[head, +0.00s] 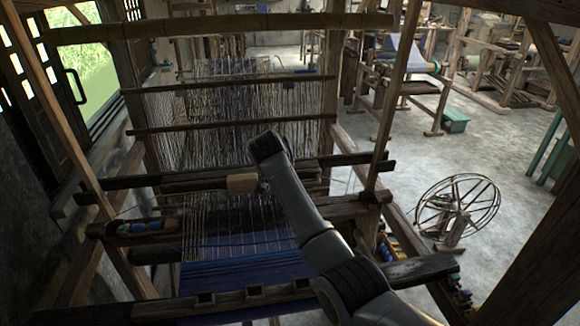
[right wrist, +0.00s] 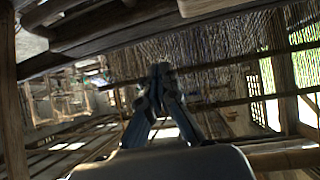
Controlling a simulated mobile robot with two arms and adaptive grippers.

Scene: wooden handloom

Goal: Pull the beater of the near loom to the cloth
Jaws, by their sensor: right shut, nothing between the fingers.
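The near loom's beater (head: 205,182) is a dark wooden crossbar assembly with a paler block (head: 242,183) on it. It stands across the warp, apart from the blue cloth (head: 245,272), with a stretch of bare threads between. My right arm comes in from the lower right in the head view, its wrist over the beater beside the pale block. My right gripper (right wrist: 158,72) is shut and empty in the right wrist view, its fingertips together. In the head view it is mostly hidden by my wrist, so I cannot tell whether it touches the beater. My left gripper is out of view.
Heddle bars (head: 235,127) and the top beam (head: 220,27) cross behind the beater. A shuttle (head: 146,227) lies at the left. The front beam (head: 200,305) and side posts frame the loom.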

